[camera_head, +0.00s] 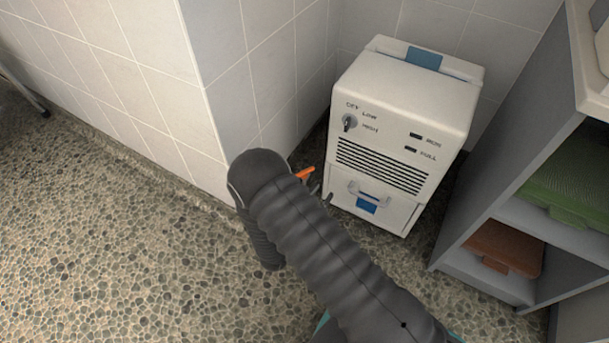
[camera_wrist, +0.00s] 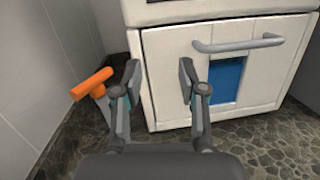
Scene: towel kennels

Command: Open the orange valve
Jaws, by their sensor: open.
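The orange valve (camera_head: 305,173) is a short orange lever handle at the lower left side of a white appliance. My arm partly hides it in the head view. In the wrist view the orange valve (camera_wrist: 92,84) shows as a tilted bar on a grey stem, left of my gripper. My gripper (camera_wrist: 158,74) is open, with nothing between its fingers. Its fingers are in front of the appliance's lower front panel, and the left finger is the one nearer the valve. In the head view my gripper is mostly hidden behind my arm.
The white appliance (camera_head: 400,120) has a knob, a vent and a lower door with a grey handle (camera_wrist: 238,44). A tiled wall (camera_head: 245,110) stands close on the left of the valve. A grey shelf (camera_head: 505,265) stands at the right. The pebbled floor at left is clear.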

